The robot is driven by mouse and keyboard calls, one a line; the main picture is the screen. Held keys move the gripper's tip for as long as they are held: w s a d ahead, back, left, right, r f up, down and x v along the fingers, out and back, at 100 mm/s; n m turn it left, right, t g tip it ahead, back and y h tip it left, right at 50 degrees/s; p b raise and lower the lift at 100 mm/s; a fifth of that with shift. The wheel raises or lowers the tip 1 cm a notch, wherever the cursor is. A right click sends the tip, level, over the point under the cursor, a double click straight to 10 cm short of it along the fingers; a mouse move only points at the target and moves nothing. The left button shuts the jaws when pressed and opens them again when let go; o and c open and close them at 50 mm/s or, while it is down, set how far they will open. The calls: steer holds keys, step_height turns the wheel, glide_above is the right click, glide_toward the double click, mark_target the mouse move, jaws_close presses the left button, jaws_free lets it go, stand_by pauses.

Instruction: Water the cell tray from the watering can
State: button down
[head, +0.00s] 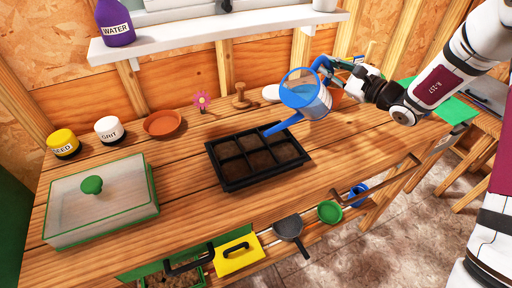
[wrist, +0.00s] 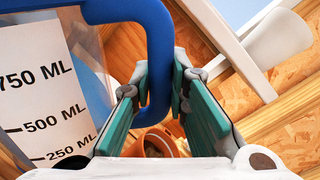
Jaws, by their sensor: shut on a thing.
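The blue watering can (head: 306,97) is in the air over the back right of the cell tray, tilted with its spout down to the left. The spout's end is over the tray's right cells. My gripper (head: 345,70) is shut on the can's blue handle, which shows between the green finger pads (wrist: 158,80) in the wrist view. The can's clear side with ML marks (wrist: 45,90) shows at the left there. The black cell tray (head: 232,185) lies on the bench, with brown soil in its cells. I cannot make out any water stream.
A clear lidded box (head: 100,212), seed jar (head: 64,143), grit jar (head: 109,129) and terracotta saucer (head: 162,123) are left of the tray. A pink flower (head: 201,101) and wooden tool (head: 240,97) stand behind it. A shelf (head: 215,32) holds a purple water bottle (head: 114,22).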

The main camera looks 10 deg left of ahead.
steer(key=shift+s+a+r+n+p, duration=0.2)
steer(key=shift+r, duration=0.15)
steer(key=shift+s+a+r+n+p, duration=0.15)
steer(key=shift+r+n+p, duration=0.05)
steer(key=shift+r, duration=0.15)
stand_by(1.7)
steer(key=shift+w+d+f+m+b, duration=0.65)
steer(key=shift+w+d+m, duration=0.55)
steer(key=shift+m, duration=0.4)
steer(key=shift+w+d+f+m+b, duration=0.5)
steer(key=shift+w+d+f+m, duration=0.35)
steer(key=shift+w+m, duration=0.6)
steer(key=shift+w+d+f+m+b, duration=0.6)
steer(key=shift+w+d+m, duration=0.55)
steer(key=shift+m, duration=0.6)
step_height(320, 180, up, 5)
steer(key=shift+p, duration=1)
